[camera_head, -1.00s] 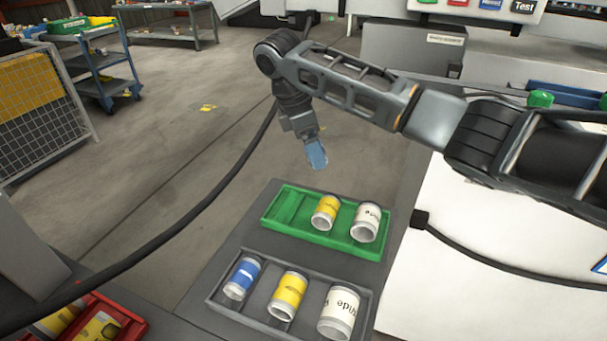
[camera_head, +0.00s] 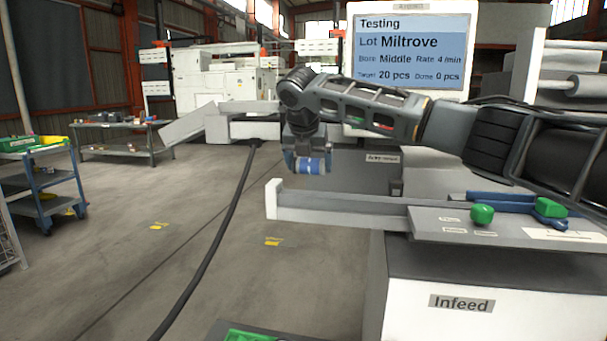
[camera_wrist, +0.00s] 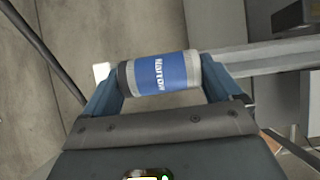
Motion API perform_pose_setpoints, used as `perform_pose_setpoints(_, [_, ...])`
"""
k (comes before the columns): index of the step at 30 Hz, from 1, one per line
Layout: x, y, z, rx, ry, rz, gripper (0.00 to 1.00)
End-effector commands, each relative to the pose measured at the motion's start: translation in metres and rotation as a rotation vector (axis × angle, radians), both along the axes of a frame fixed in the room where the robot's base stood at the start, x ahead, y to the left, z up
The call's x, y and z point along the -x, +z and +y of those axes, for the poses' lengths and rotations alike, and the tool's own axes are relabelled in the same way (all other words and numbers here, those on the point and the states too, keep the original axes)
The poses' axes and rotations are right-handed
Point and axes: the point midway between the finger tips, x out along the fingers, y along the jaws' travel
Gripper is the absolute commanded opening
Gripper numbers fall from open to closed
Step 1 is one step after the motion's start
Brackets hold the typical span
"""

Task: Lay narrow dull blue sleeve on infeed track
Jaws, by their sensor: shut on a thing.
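The narrow dull blue sleeve (camera_wrist: 163,73) is a short cylinder with a blue band reading "Narrow" and grey ends. It lies crosswise between the two blue fingers of my gripper (camera_wrist: 160,88), which is shut on it. In the head view, the sleeve (camera_head: 311,166) hangs level in my gripper (camera_head: 308,160), above and near the left end of the infeed track. The infeed track (camera_head: 345,208) is a long pale grey rail with a raised end stop at its left. In the wrist view, the track (camera_wrist: 265,60) runs off to the right behind the sleeve.
An "Infeed" cabinet (camera_head: 480,305) carries the plate with green knobs (camera_head: 482,214) and blue clamp parts right of the track. A screen (camera_head: 415,45) stands behind. A black cable (camera_head: 215,240) crosses the floor. A green tray (camera_head: 250,334) shows at the bottom edge.

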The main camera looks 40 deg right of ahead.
Motion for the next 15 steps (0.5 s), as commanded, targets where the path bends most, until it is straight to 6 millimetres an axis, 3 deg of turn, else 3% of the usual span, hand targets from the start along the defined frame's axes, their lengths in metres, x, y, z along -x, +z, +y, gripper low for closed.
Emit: perform_pose_setpoints(15, [0.0, -0.043, 0.0, 0.0, -0.001, -0.002, 0.49])
